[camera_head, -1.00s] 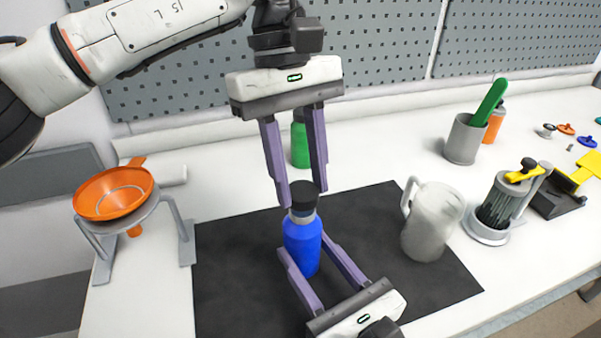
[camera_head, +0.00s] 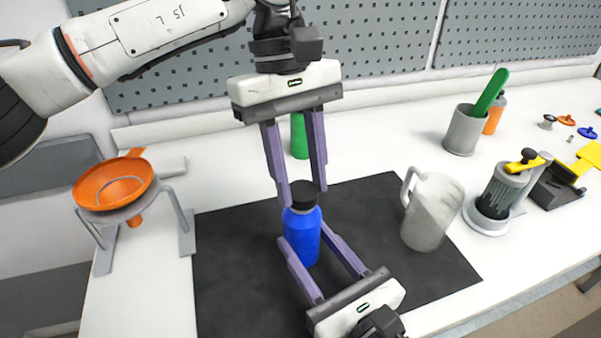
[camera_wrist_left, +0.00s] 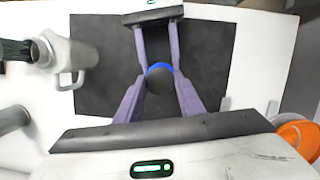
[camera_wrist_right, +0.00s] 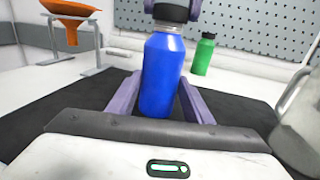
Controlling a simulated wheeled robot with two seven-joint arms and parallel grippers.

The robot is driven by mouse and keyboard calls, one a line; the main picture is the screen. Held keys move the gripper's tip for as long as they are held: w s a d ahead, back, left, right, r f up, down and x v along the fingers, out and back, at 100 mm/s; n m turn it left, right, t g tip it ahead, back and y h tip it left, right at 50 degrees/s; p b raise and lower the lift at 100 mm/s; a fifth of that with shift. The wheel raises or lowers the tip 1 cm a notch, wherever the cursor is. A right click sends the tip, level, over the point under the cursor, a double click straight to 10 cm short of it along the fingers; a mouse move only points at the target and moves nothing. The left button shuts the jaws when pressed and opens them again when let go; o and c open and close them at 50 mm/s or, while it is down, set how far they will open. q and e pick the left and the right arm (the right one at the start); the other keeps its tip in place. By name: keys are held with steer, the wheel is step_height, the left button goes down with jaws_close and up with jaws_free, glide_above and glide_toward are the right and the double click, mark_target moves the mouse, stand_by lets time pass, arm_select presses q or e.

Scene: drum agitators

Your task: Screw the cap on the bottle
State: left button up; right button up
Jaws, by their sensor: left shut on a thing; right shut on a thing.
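The blue bottle (camera_head: 302,240) stands upright on the black mat (camera_head: 240,285). My right gripper (camera_head: 303,234) is shut on its body from the front, with a finger on each side; the bottle also shows in the right wrist view (camera_wrist_right: 161,78). The black cap (camera_head: 304,195) is at the bottle's top, in line with it. My left gripper (camera_head: 302,190) reaches down from above and is shut on the cap. In the right wrist view a light neck band shows just under the cap (camera_wrist_right: 171,14). I cannot tell how far the threads engage.
A green bottle (camera_head: 299,136) stands behind my left fingers. A clear pitcher (camera_head: 430,212) stands on the mat's right side. An orange funnel (camera_head: 112,190) sits in a grey stand on the left. A grey cup (camera_head: 464,132) and other tools are farther right.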

arm_select(q)
steer(key=shift+f, duration=0.45)
steer(key=m, duration=0.2)
steer(key=m+y, duration=0.1)
steer(key=m, duration=0.3)
steer(key=shift+d+m+y, duration=0.25)
steer(key=shift+m+y, duration=0.05)
steer(key=shift+y, duration=0.1)
steer(key=m+y, duration=0.1)
steer(key=m, duration=0.3)
steer(key=m+y, duration=0.1)
steer(key=m, duration=0.4)
steer(key=shift+m+t, duration=0.3)
steer(key=shift+t, duration=0.1)
steer(key=o, duration=1)
steer(key=shift+f, duration=0.1)
